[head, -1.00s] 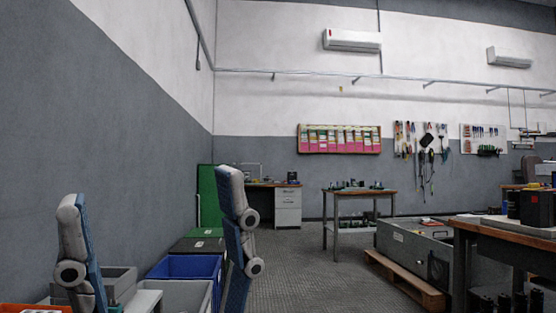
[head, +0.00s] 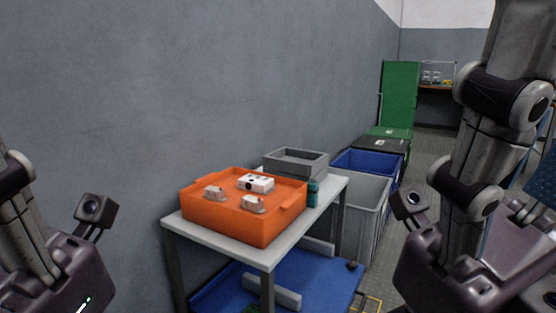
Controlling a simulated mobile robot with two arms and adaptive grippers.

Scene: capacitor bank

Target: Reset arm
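My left arm (head: 45,240) stands at the left edge, with a small camera block on it. My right arm (head: 465,200) rises on the right side, with a similar camera block pointing inward. No fingertips of either gripper show, so I cannot see whether they are open or hold anything. Neither arm visibly touches the table or the crate between them.
A white table (head: 270,255) carries an orange crate (head: 240,225) with several small white devices and a grey bin (head: 296,162). Beyond are a grey tub (head: 370,200), a blue bin (head: 368,162) and a green panel (head: 399,95). A grey wall is behind.

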